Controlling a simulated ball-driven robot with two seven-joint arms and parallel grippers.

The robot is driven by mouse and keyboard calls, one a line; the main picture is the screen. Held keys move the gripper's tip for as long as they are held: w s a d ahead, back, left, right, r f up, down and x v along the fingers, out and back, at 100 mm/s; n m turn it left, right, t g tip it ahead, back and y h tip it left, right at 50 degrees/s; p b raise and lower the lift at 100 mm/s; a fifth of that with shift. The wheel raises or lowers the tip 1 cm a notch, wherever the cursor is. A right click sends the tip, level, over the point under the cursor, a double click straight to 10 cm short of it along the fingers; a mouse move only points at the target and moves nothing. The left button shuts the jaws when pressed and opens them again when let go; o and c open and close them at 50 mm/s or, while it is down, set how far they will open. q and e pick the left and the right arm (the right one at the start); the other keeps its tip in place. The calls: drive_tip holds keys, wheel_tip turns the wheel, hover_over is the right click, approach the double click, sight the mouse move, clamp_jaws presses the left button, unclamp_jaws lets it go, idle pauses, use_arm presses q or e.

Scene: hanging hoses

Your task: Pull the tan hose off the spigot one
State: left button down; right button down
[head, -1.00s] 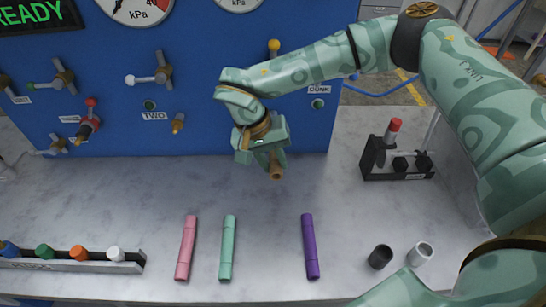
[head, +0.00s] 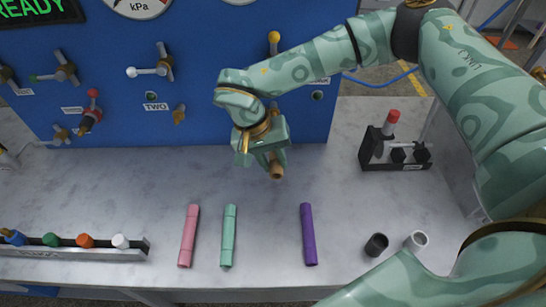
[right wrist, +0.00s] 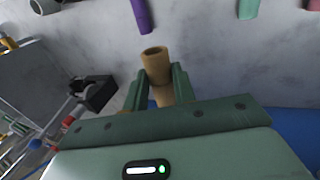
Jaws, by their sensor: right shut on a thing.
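The tan hose (head: 277,171) is held in my right gripper (head: 263,158), in front of the blue panel. Its open end points down and towards me, above the table. In the right wrist view, the tan hose (right wrist: 155,62) stands between the two green fingers of the gripper (right wrist: 160,88), which are shut on it. Its other end is hidden behind the gripper, so I cannot tell whether it touches a spigot. No label reading ONE is legible; my arm covers part of the panel. My left gripper is not in view.
Pink (head: 188,236), mint (head: 228,236) and purple (head: 309,235) hoses lie on the marble table (head: 265,235). A rack of coloured plugs (head: 70,252) is at front left. Two short cups (head: 376,245) and a black stand (head: 400,160) are at right. Panel valves (head: 160,68) stick out.

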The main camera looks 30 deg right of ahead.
wheel_tip(320, 180, up, 8)
drive_tip(key=p, duration=0.7)
drive_tip(key=shift+r, duration=0.1)
idle(0.4)
